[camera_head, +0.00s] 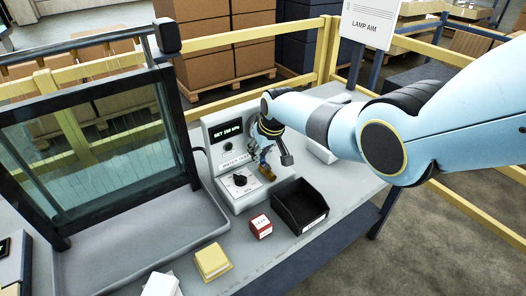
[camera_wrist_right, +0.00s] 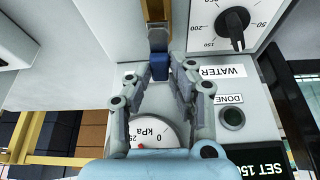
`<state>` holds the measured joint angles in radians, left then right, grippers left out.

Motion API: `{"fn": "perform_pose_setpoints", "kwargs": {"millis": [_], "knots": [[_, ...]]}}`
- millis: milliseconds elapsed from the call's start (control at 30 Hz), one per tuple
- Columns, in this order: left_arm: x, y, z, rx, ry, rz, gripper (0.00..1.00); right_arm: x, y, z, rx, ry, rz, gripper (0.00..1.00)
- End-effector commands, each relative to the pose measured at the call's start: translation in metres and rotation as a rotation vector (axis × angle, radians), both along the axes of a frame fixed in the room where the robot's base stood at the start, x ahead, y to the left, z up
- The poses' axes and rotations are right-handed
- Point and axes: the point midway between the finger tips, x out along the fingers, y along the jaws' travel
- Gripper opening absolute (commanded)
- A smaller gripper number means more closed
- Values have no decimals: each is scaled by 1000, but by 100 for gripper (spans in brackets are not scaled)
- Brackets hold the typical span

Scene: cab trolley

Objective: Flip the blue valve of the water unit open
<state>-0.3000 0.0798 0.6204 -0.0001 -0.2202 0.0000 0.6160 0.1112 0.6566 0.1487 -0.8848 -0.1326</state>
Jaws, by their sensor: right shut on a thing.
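The grey water unit (camera_head: 222,160) stands on the bench with a lit display, a black dial and a WATER label. In the right wrist view its panel (camera_wrist_right: 255,100) appears upside down, with a round kPa gauge (camera_wrist_right: 158,132). The blue valve handle (camera_wrist_right: 159,70) sits between the fingertips of my right gripper (camera_wrist_right: 164,74), which is shut on it. A brass pipe (camera_wrist_right: 156,12) lines up with the handle. In the head view my right gripper (camera_head: 266,152) is in front of the unit and covers most of the gauge and valve. My left gripper is out of view.
A black open bin (camera_head: 300,206), a red-and-white box (camera_head: 261,226) and a yellow block (camera_head: 212,262) are on the bench in front of the unit. A framed glass panel (camera_head: 100,150) stands at left. Yellow rails (camera_head: 240,36) run behind.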

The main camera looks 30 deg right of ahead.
Motion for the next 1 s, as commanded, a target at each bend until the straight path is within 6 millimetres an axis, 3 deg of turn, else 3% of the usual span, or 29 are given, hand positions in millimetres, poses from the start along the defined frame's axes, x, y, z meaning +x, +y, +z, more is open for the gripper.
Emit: {"fn": "perform_pose_setpoints", "kwargs": {"millis": [700, 733, 900, 1000], "knots": [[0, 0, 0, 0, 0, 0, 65, -2, 3, -1, -1, 5, 81, 0], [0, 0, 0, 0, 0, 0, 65, -2, 3, -1, -1, 5, 81, 21], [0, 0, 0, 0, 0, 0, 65, -1, 3, -1, -1, 3, 80, 42], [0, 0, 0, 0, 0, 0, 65, -1, 3, -1, -1, 3, 80, 42]]}}
